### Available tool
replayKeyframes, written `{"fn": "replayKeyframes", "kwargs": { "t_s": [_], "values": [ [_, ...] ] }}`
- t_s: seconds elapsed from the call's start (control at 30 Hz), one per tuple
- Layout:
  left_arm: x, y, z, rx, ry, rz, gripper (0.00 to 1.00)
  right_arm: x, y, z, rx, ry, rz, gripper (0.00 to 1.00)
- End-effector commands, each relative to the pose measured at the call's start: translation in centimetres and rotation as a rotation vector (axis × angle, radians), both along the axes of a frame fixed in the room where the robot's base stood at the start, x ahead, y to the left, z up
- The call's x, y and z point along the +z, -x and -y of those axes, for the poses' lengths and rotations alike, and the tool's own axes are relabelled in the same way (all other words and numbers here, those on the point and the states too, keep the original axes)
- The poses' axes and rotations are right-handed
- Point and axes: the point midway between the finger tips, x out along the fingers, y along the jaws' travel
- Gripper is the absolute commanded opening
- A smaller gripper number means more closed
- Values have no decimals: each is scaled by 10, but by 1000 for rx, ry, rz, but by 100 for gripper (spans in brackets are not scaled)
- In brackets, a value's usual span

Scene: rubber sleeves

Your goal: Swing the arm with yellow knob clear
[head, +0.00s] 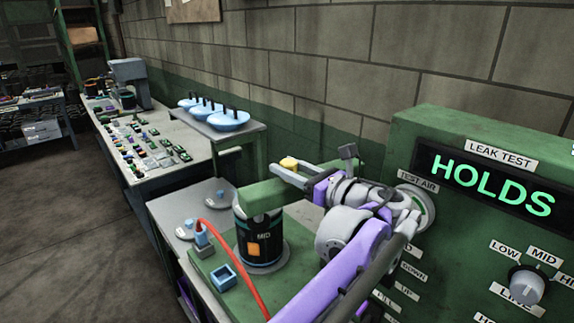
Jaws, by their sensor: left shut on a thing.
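The yellow knob (289,163) stands at the far end of the green swing arm (272,193). My left gripper (291,170) is shut on the yellow knob, with its grey fingers on either side. The cylinder stands upright on a round grey base. My purple and grey left arm hides part of the green arm's right side. My right gripper is out of view.
A green leak test panel (470,130) reading HOLDS stands close on the right. A red hose (232,250) rises left of the cylinder, near a blue square socket (222,277). A bench with blue dishes (228,120) stands behind, against the wall.

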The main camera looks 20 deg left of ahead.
Motion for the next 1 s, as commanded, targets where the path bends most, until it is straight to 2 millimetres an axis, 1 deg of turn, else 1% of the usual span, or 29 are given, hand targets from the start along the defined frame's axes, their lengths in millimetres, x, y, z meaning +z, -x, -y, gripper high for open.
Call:
{"fn": "replayKeyframes", "kwargs": {
  "t_s": [0.57,0.6,0.67,0.7,0.77,1.0],
  "values": [
    [0,2,2,15,-1,-2,0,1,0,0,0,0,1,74],
    [0,2,2,15,-1,-2,44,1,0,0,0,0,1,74],
    [0,2,2,15,-1,-2,55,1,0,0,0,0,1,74],
    [0,2,2,15,0,-1,62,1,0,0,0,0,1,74],
    [0,2,2,15,0,-1,73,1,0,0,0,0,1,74],
    [0,2,2,15,0,-1,73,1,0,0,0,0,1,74]
  ]
}}
